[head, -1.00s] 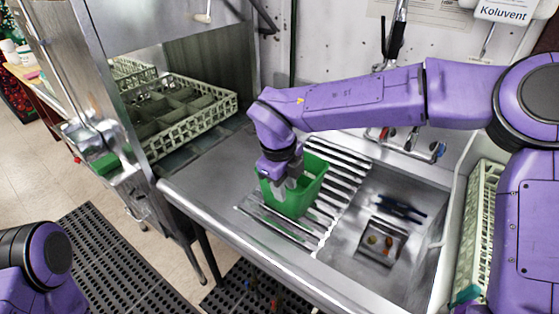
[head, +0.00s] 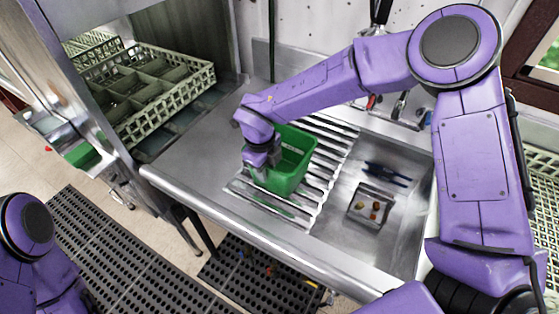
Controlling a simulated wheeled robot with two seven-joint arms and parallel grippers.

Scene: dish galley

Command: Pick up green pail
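The green pail (head: 291,172) stands upright on the ribbed metal drainboard, left of the sink basin. My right gripper (head: 262,167) points down at the left side of the pail, at its rim. Its fingers overlap the pail's left wall. I cannot tell whether they are closed on the wall or still apart around it. Part of the pail's left side is hidden behind the gripper. Only a purple piece of my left arm shows at the lower left; my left gripper is out of view.
The sink basin (head: 399,225) holds dark tongs (head: 386,174) and a small square tray (head: 371,206) with small bits. A pale dish rack (head: 180,100) stands in the metal machine at left. Faucet handles rise behind the sink. Perforated black mats (head: 110,255) cover the floor.

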